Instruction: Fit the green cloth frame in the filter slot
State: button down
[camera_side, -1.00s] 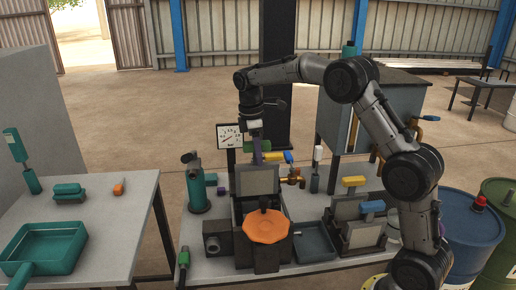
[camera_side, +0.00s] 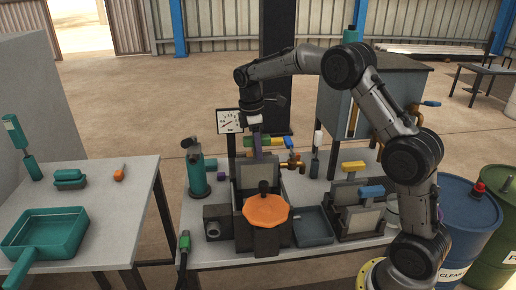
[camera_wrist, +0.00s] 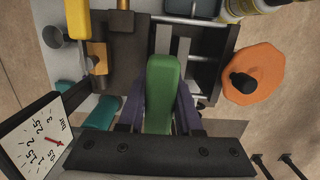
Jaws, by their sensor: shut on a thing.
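The green cloth frame shows in the side view as a pale grey panel (camera_side: 261,173), upright over the press body. Its green handle (camera_wrist: 162,85) fills the middle of the wrist view. My gripper (camera_side: 257,152) has purple fingers shut on that handle from both sides, and these show in the wrist view (camera_wrist: 163,108). The dark press (camera_side: 258,238) stands below, with an orange handwheel (camera_side: 265,211) at its front. The panel's lower edge is hidden behind the press and handwheel, so I cannot tell how deep it sits in the filter slot.
A dial gauge (camera_side: 229,121) and a teal pump (camera_side: 197,172) stand left of the press. A brass tap (camera_side: 292,165) is close on the right. A dark tray (camera_side: 313,226) and a rack with yellow-handled (camera_side: 353,167) and blue-handled (camera_side: 372,191) frames stand further right.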

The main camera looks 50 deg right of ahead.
aim_at(258, 170)
dwell(0.3)
jog(key=shift+f, duration=2.95)
jog(key=shift+f, duration=1.65)
jog(key=shift+r, duration=0.2)
jog(key=shift+r, duration=0.45)
